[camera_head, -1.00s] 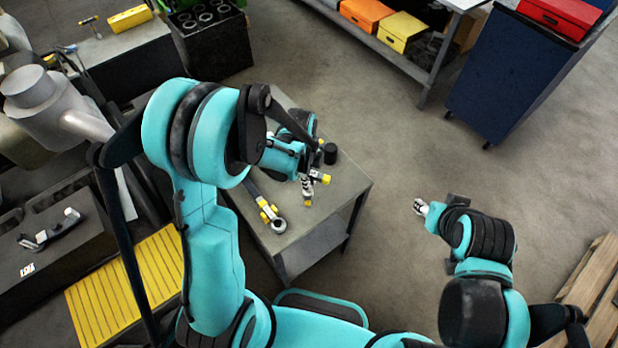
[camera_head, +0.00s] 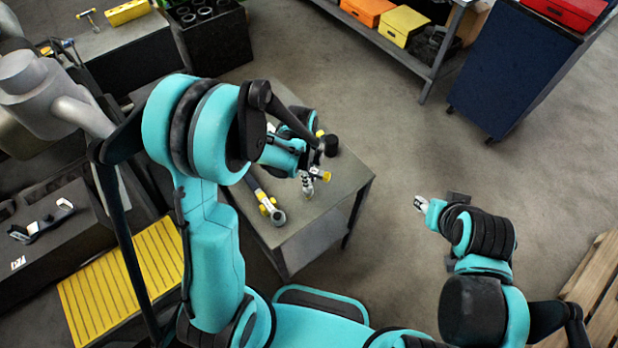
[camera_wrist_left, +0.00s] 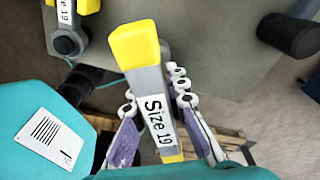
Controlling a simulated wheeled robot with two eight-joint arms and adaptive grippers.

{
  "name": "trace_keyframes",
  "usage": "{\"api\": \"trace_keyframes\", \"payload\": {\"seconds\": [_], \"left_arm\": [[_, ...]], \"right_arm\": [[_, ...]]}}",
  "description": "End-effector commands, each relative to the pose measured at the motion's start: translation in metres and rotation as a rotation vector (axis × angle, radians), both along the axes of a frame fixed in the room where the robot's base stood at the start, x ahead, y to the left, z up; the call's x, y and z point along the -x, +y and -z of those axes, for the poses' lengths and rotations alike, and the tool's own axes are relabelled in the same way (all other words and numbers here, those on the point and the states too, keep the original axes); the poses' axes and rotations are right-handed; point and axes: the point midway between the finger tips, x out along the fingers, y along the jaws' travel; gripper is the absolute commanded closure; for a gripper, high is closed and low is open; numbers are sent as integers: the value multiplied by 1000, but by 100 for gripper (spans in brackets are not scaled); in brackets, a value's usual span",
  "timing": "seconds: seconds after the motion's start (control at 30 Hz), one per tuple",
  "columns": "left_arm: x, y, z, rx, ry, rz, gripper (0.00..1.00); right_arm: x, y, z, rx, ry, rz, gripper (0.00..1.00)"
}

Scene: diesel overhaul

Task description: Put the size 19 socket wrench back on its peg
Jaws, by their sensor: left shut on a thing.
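The size 19 socket wrench (camera_wrist_left: 155,105) is grey with yellow ends and a "Size 19" label. My left gripper (camera_wrist_left: 160,125) is shut on it, with one finger on each side of the labelled part. I cannot make out a peg in either view.
A second grey and yellow tool (camera_head: 268,205) lies on the table (camera_head: 310,215); its label shows in the left wrist view (camera_wrist_left: 66,14). The floor to the right is free up to a blue cabinet (camera_head: 518,70).

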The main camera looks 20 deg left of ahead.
Motion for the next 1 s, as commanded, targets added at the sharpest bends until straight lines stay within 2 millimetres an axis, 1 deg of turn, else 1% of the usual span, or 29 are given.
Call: {"api": "trace_keyframes", "payload": {"seconds": [0.27,0.87,0.9,0.97,1.0], "left_arm": [[0,0,2,0,0,0,100],[0,0,25,0,0,0,100],[0,0,24,0,0,0,81],[0,0,23,0,0,0,65],[0,0,23,0,0,0,62]], "right_arm": [[0,0,1,0,0,0,60],[0,0,24,0,0,0,60],[0,0,23,0,0,0,60],[0,0,22,0,0,0,60],[0,0,22,0,0,0,60]]}}
